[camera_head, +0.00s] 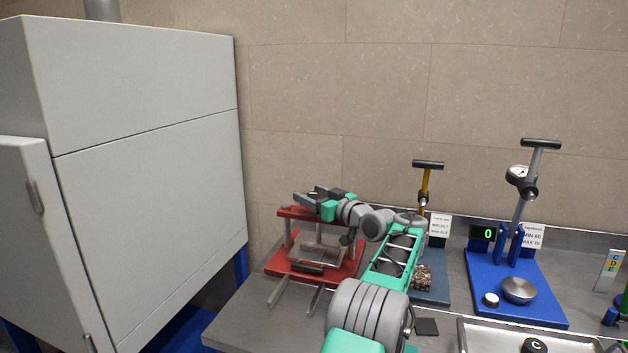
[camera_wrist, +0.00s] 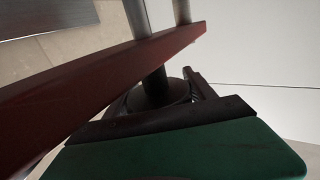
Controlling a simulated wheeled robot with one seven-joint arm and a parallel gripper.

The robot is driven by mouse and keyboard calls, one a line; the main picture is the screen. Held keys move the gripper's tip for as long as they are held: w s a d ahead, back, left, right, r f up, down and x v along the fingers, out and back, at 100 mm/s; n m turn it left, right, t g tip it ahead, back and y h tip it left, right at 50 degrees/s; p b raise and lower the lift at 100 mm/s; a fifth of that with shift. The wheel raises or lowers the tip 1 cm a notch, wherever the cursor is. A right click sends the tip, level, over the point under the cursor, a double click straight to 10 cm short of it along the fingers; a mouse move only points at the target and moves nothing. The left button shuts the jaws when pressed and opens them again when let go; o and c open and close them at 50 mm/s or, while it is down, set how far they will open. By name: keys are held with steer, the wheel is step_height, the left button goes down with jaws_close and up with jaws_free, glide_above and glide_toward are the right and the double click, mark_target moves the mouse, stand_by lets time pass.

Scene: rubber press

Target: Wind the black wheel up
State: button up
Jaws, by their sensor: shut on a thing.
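The red press (camera_head: 340,268) stands on the left part of the metal bench, with a red top plate, grey posts and a red base. My gripper (camera_head: 312,198) is just above its top plate, reaching in from the right. In the wrist view, the dark round wheel (camera_wrist: 158,96) sits on a grey shaft by the red beam (camera_wrist: 90,88). My gripper's dark fingers (camera_wrist: 195,100) are shut on the wheel's rim. Much of the wheel is hidden by the fingers and the beam. In the head view I cannot make out the wheel clearly.
A large grey cabinet (camera_head: 150,180) stands close on the left.

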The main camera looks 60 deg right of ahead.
steer(key=y+p, duration=0.1)
steer(key=n+p, duration=0.1)
steer(key=p, duration=0.1)
steer(key=shift+a+r+t+y, duration=0.1)
steer(key=shift+r+t+y, duration=0.2)
steer(key=shift+y, duration=0.1)
steer(key=shift+w+a+f+n+y+p, duration=0.15)
steer(key=shift+n+y+p, duration=0.15)
steer(key=shift+p, duration=0.3)
steer(key=shift+f, duration=0.1)
steer(key=o, duration=1.2)
steer(key=shift+w, duration=0.1)
steer(key=shift+o, duration=1)
